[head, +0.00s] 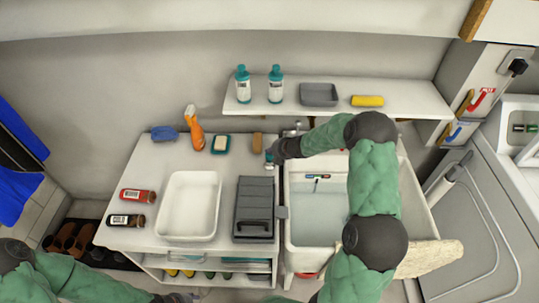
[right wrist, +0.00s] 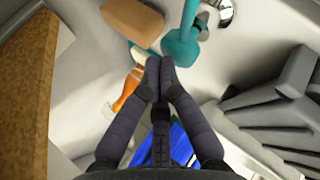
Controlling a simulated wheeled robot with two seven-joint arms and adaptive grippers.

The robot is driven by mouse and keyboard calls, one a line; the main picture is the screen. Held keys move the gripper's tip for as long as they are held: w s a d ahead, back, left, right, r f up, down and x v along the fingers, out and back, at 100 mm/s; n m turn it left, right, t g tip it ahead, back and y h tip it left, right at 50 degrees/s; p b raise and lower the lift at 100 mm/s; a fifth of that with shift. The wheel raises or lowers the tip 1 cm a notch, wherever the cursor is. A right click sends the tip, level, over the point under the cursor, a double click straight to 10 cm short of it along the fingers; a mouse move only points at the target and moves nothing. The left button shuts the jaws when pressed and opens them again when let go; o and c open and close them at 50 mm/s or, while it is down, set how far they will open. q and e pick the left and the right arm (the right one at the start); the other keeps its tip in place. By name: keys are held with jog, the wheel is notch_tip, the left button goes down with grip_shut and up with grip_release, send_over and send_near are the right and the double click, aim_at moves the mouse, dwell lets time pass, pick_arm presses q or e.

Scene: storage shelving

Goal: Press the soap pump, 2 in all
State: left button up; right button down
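The teal soap pump (head: 268,160) stands at the back of the counter by the sink, partly hidden by my right gripper. In the right wrist view its rounded teal head and spout (right wrist: 181,46) show just beyond my fingertips. My right gripper (head: 275,154) is beside the pump, at its right in the head view. In the right wrist view its fingertips (right wrist: 159,66) are together, with nothing seen between them. I cannot tell whether they touch the pump. My left gripper (head: 178,298) is at the bottom edge of the head view, mostly cut off, away from the pump.
A brown block (head: 257,142), a teal-edged soap dish (head: 221,144) and an orange spray bottle (head: 194,128) are left of the pump. The sink (head: 314,232) is right; two teal bottles (head: 243,86) stand on the shelf.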

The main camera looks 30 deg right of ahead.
jog(key=shift+s+f+b, duration=0.1)
jog(key=shift+f+b, duration=0.5)
jog(key=shift+f, duration=0.2)
dwell(0.6)
dwell(0.4)
jog(key=shift+r+p, duration=1.25)
jog(key=shift+r, duration=0.05)
jog(key=shift+r, duration=0.15)
notch_tip(320, 180, up, 5)
jog(key=p, duration=0.5)
dwell(1.3)
